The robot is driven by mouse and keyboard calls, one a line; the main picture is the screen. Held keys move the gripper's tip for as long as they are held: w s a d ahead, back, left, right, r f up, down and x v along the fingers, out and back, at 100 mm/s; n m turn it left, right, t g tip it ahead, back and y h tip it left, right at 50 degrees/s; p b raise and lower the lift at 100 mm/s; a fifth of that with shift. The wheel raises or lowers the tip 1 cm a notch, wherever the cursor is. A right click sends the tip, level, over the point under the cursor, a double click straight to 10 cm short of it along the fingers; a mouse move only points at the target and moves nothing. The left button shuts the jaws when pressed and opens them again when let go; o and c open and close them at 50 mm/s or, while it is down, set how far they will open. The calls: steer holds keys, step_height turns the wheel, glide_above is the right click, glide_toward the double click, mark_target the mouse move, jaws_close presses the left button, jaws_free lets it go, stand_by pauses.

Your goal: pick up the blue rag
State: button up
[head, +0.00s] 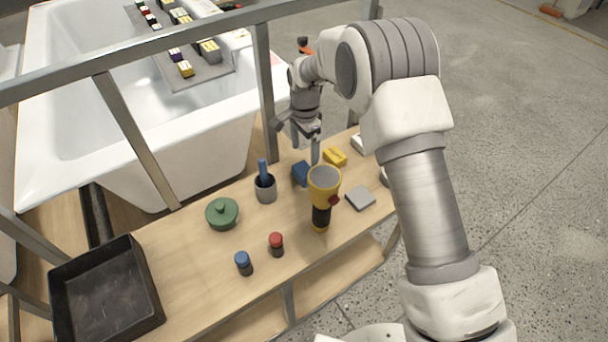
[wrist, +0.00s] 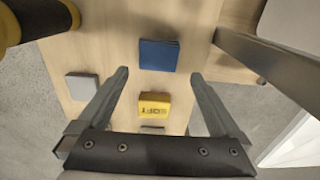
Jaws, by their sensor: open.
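The blue rag (head: 301,173) is a small folded dark-blue square on the wooden bench, partly hidden in the head view by the yellow flashlight. In the wrist view the blue rag (wrist: 159,55) lies flat, just beyond and between my fingertips. My gripper (head: 299,145) points down above the bench near the rag. In the wrist view my gripper (wrist: 160,76) is open, with nothing between its fingers. Its exact height above the rag is hard to tell.
A yellow and black flashlight (head: 323,187) stands close to the rag. A yellow block (head: 335,157) and grey square (head: 360,198) are nearby. A grey cup (head: 265,189), green lidded pot (head: 222,213) and black tray (head: 107,294) are left. A metal rail (head: 265,75) runs behind.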

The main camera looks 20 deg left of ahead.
mark_target(304, 169)
steer(key=f, duration=0.5)
steer(key=f+b, duration=0.1)
steer(key=f, duration=0.1)
steer(key=shift+s+f, duration=0.3)
steer(key=c, duration=1.1)
steer(key=shift+r, duration=0.1)
steer(key=shift+c, duration=0.2)
step_height(304, 169, up, 4)
steer(key=shift+p, duration=0.35)
steer(key=s+d+r+p, duration=0.1)
steer(key=s+d+r, duration=0.1)
steer(key=d+r, duration=0.5)
steer(key=d, duration=0.4)
steer(key=shift+s+d, duration=0.15)
steer(key=shift+d, duration=0.05)
